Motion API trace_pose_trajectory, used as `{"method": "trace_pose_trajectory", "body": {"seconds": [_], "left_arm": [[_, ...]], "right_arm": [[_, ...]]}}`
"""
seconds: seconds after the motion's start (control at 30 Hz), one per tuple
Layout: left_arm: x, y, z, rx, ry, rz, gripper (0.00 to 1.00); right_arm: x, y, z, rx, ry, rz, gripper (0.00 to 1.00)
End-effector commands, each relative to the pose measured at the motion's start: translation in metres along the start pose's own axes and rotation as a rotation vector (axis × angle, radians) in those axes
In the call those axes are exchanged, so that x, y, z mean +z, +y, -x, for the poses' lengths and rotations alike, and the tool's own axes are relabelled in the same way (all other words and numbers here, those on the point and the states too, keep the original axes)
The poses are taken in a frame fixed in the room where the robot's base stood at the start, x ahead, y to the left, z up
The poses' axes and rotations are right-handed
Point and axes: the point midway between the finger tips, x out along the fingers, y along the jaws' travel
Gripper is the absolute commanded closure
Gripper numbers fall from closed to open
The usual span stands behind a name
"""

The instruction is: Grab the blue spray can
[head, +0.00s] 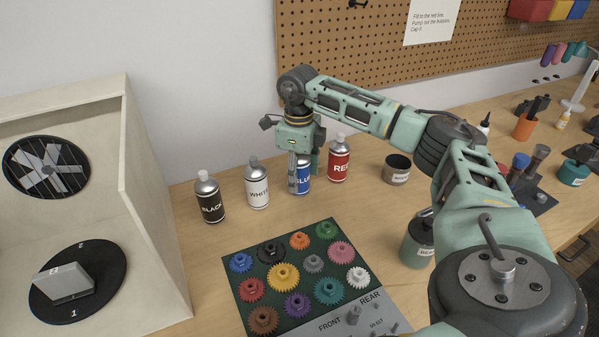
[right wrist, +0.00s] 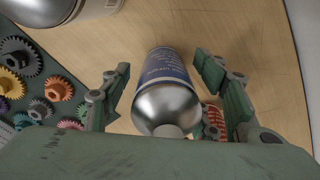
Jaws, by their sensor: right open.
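The blue spray can (head: 304,184) stands on the wooden bench between the white can (head: 257,187) and the red can (head: 339,160). It is partly hidden by my right gripper (head: 302,180) in the head view. In the right wrist view, the blue can (right wrist: 166,95) shows its silver top and blue label. It lies between the two fingers of my open right gripper (right wrist: 168,95), with gaps on both sides. I cannot tell how far down the fingers reach. My left gripper is not in view.
A black can (head: 209,198) stands at the left of the row. A green board with several gears (head: 283,277) lies in front. A wooden booth (head: 150,210) stands at the left. A dark cup (head: 397,169) and green jar (head: 416,243) are to the right. The wall is close behind.

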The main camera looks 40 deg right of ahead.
Motion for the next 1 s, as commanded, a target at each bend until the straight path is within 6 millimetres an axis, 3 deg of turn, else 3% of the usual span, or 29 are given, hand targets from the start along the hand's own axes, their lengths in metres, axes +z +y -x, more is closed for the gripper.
{"method": "trace_pose_trajectory", "body": {"seconds": [0.1,0.67,1.0], "left_arm": [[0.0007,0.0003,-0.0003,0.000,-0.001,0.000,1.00],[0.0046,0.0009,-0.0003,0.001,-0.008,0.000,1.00],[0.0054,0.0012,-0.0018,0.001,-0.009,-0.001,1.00]], "right_arm": [[-0.0002,-0.0002,0.0000,0.000,0.000,0.000,0.46],[-0.0001,-0.0001,0.0003,0.000,0.000,0.000,0.95],[0.0005,-0.0003,0.0048,0.000,-0.002,0.000,0.95]]}}
